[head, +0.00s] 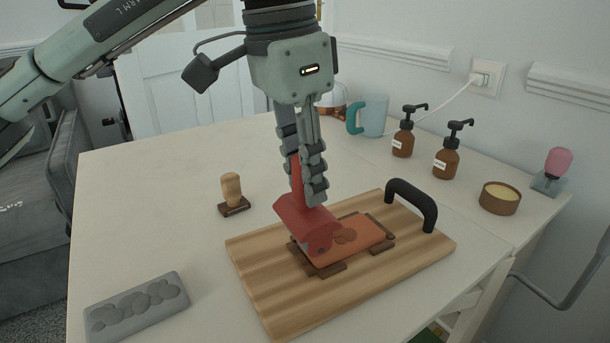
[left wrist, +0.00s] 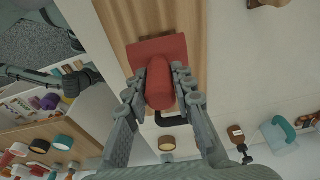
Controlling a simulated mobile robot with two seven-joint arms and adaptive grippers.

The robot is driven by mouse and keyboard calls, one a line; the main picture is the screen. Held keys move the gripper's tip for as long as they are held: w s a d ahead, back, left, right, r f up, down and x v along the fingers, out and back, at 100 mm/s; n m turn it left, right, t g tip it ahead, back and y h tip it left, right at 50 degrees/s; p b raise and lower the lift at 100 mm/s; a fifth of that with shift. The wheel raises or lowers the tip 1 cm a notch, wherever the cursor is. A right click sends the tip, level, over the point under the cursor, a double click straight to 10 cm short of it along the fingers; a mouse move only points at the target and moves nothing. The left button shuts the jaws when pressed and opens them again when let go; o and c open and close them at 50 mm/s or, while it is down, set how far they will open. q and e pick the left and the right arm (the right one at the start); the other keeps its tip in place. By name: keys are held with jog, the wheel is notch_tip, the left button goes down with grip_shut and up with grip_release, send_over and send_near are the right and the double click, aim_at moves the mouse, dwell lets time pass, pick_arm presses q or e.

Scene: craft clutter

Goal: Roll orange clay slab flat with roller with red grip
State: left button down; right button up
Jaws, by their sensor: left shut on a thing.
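The roller with red grip has a wide red head (head: 305,224) and an upright red handle. My left gripper (head: 313,190) is shut on that handle, which also shows between the fingers in the left wrist view (left wrist: 160,85). The orange clay slab (head: 372,232) lies on the wooden board (head: 275,297) among dark brown edge pieces. Darker raised lumps show on the slab. The roller head is over its left part and appears to touch it; the contact is hidden. In the left wrist view the head hides the slab. Part of my right arm seems to show there, its gripper (left wrist: 82,82) unclear.
A black arched handle (head: 412,200) rises at the board's right end. A wooden stamp (head: 232,192) stands left of the board, a grey mould (head: 137,306) at front left. Two brown pump bottles (head: 446,156), a teal-handled mug (head: 373,116) and a round tin (head: 499,198) stand behind.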

pick_arm(q)
notch_tip(320, 180, up, 6)
jog(key=p, duration=0.3)
jog(key=shift+f, duration=0.1)
pick_arm(e)
notch_tip(320, 180, up, 4)
jog(key=shift+f, duration=0.1)
jog(key=shift+f, duration=0.1)
dwell(0.3)
